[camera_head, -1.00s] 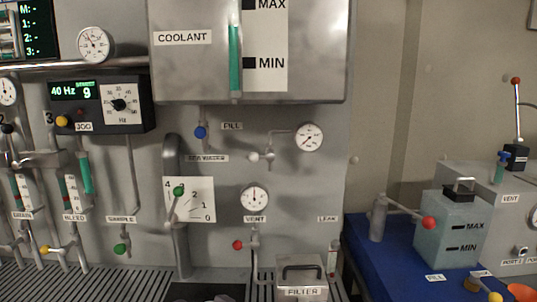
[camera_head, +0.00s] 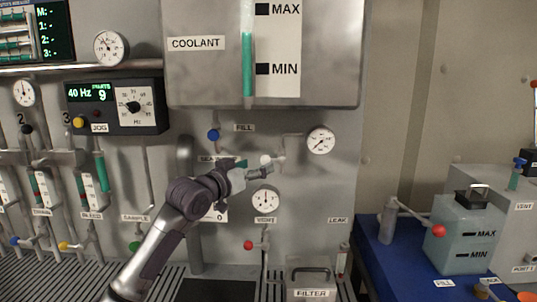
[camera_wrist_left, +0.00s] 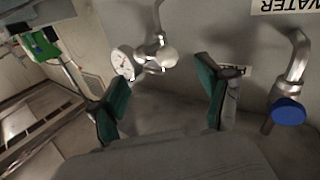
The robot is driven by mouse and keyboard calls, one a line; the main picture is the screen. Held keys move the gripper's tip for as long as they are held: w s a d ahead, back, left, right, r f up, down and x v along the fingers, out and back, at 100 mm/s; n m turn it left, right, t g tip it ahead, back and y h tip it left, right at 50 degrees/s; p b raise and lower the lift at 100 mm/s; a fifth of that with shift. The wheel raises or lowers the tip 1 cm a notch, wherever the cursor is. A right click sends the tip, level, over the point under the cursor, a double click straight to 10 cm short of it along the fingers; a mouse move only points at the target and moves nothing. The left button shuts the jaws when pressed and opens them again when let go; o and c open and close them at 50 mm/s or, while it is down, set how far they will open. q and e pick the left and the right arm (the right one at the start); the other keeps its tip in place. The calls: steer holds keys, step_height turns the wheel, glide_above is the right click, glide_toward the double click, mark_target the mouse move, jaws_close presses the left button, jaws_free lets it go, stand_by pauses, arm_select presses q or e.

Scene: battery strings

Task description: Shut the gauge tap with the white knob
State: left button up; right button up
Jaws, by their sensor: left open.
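The gauge tap's white knob (camera_head: 266,160) sits on a thin pipe on the grey panel, under the coolant tank. A round white gauge (camera_head: 321,140) is to its right on the same pipework. My left gripper (camera_head: 262,173) is beside the knob, slightly below it in the head view, and partly covers the tap area. In the left wrist view, my left gripper (camera_wrist_left: 166,96) is open with nothing between its green-padded fingers. The white knob (camera_wrist_left: 166,56) shows beyond the gap between the fingers, with the gauge (camera_wrist_left: 122,62) to its left. Contact is not visible. My right gripper is not in view.
The blue knob (camera_head: 213,134) hangs left of the white one; it also shows right of the fingers in the wrist view (camera_wrist_left: 287,111). Another gauge (camera_head: 265,200) and a red knob (camera_head: 248,245) are below. The coolant tank (camera_head: 195,80) overhangs above.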

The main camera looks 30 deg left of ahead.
mark_target(267, 161)
arm_select(q)
steer(key=w+p, duration=0.1)
steer(key=w, duration=0.3)
steer(key=shift+w+d+r, duration=0.1)
steer(key=shift+w+r, duration=0.05)
steer(key=shift+w, duration=0.15)
steer(key=shift+w+d+f+p, duration=0.1)
steer(key=shift+w+p, duration=0.1)
steer(key=shift+w, duration=0.2)
steer(key=shift+w+f+p, duration=0.1)
steer(key=shift+w+p, duration=0.05)
steer(key=shift+w, duration=0.2)
steer(key=shift+c, duration=0.3)
steer(key=shift+s+r, duration=0.15)
steer(key=shift+s, duration=0.05)
steer(key=c, duration=0.8)
steer(key=shift+c, duration=0.6)
